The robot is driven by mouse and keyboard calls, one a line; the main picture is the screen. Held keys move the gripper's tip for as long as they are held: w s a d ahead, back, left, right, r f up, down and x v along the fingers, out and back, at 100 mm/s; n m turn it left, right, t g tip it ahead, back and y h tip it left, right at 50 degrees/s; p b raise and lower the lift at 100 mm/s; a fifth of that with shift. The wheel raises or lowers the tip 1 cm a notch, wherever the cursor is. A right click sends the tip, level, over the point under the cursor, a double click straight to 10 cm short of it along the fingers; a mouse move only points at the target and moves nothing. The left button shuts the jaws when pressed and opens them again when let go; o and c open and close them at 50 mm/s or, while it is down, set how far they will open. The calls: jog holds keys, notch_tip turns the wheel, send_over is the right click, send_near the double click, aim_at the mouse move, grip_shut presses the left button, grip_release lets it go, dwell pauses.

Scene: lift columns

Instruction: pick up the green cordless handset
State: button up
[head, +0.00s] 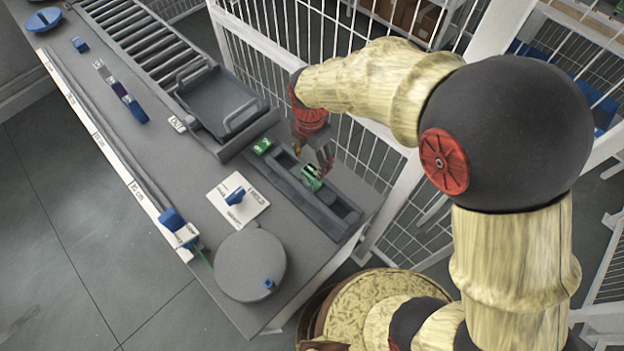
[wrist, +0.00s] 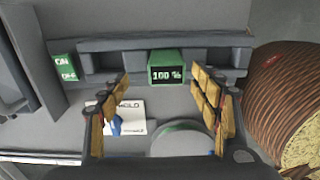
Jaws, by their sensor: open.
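The green handset (head: 311,178) sits in a dark grey slotted rack at the right side of the bench. In the wrist view the green handset (wrist: 166,68) shows a dark display reading "100 %", centred in the rack between empty slots. My gripper (head: 321,160) is over the rack close to the handset, partly covering it in the head view. In the wrist view my gripper (wrist: 167,95) is open, with one finger on each side and the handset beyond the gap between them. Nothing is held. Whether a finger touches the handset I cannot tell.
The rack (head: 338,225) runs along the bench's right edge, by a white mesh fence. A green ON/OFF box (head: 262,145) is at its far end. A white plate with a blue knob (head: 235,197) and a round grey disc (head: 250,265) lie left of it.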

aim_at(311, 171)
jog(key=f, duration=0.4)
jog(key=s+f+b, duration=0.1)
jog(key=f, duration=0.2)
jog(key=shift+d, duration=0.15)
jog(key=shift+c, duration=0.5)
jog(key=c, duration=1.3)
jog(key=shift+r, duration=0.15)
